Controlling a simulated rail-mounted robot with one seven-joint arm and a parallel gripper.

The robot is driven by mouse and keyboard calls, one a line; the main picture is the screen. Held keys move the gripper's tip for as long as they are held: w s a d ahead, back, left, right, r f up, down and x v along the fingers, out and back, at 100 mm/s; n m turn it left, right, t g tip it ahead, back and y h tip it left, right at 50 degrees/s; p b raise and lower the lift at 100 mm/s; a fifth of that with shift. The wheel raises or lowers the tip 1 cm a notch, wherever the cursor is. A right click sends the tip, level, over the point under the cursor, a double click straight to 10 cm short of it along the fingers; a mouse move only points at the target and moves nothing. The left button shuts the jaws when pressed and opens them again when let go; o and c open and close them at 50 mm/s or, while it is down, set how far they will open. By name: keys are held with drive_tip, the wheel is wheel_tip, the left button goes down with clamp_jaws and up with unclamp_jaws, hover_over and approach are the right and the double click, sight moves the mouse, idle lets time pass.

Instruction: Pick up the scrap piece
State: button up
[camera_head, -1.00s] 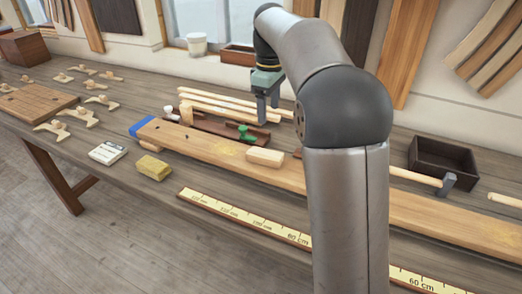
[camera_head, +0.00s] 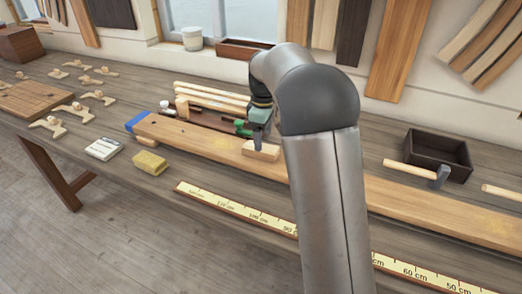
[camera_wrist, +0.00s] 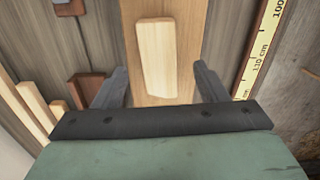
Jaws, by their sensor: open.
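The scrap piece (camera_head: 262,151) is a small pale wooden block lying on the long plank (camera_head: 400,200). In the wrist view the scrap piece (camera_wrist: 156,58) lies lengthwise between and beyond my fingers, a little left of the middle. My gripper (camera_head: 259,140) hangs right over the block in the head view. In the wrist view my gripper (camera_wrist: 159,84) is open and empty, with one finger on each side of the plank. Part of the gripper is hidden behind my arm in the head view.
A hammer (camera_head: 418,172) and a dark box (camera_head: 438,153) are at the right.

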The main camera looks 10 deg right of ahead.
sight(269, 152)
wheel_tip(269, 152, down, 4)
drive_tip(key=shift+f+p, duration=0.25)
drive_tip(key=shift+p, duration=0.1)
drive_tip(key=c, duration=1.1)
drive_tip(key=shift+w+r, duration=0.1)
